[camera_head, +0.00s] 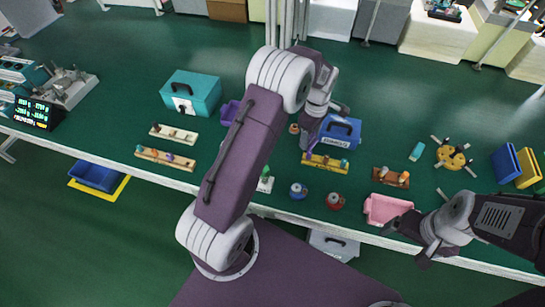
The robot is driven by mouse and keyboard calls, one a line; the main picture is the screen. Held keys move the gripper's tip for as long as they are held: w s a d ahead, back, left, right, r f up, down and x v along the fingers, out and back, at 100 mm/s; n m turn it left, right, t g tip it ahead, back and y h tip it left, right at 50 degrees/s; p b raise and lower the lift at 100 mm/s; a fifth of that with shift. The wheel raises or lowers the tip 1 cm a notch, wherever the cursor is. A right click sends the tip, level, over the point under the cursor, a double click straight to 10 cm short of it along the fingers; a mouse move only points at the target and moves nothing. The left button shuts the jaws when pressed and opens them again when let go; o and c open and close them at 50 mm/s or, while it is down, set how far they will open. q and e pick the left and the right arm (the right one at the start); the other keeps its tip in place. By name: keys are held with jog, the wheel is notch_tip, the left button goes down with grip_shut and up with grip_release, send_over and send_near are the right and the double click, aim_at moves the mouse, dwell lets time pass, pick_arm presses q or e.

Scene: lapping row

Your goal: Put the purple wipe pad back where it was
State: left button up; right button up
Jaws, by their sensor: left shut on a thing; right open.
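My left gripper (309,145) points down over the bench, just left of the blue lidded box (340,132) and above the yellow rack (326,164). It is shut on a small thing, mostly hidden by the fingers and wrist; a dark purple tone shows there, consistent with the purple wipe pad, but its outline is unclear. A teal pad-like block (416,151) lies on the bench to the right. My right gripper (421,247) is open and empty at the bench's front edge, below the pink tray (387,209).
A purple bin (230,113) stands left of my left arm, partly hidden by it. Bench behind the blue box is clear.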

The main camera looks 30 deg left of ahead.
pick_arm(q)
jog(key=shift+w+d+f, duration=0.1)
jog(key=shift+w+d, duration=0.05)
jog(key=s+a+f, duration=0.1)
jog(key=a+f, duration=0.1)
jog(key=a, duration=0.2)
jog(key=s+a+f, duration=0.1)
jog(key=a+f, duration=0.1)
jog(key=a, duration=0.1)
jog(key=s+a+f+p, duration=0.1)
jog(key=a+f, duration=0.2)
jog(key=a, duration=0.1)
jog(key=shift+a, duration=0.35)
notch_tip(320, 180, down, 3)
jog(key=shift+f, duration=0.2)
jog(key=shift+w+f, duration=0.1)
jog(key=shift+f, duration=0.2)
jog(key=shift+f, duration=0.15)
jog(key=o, duration=1.3)
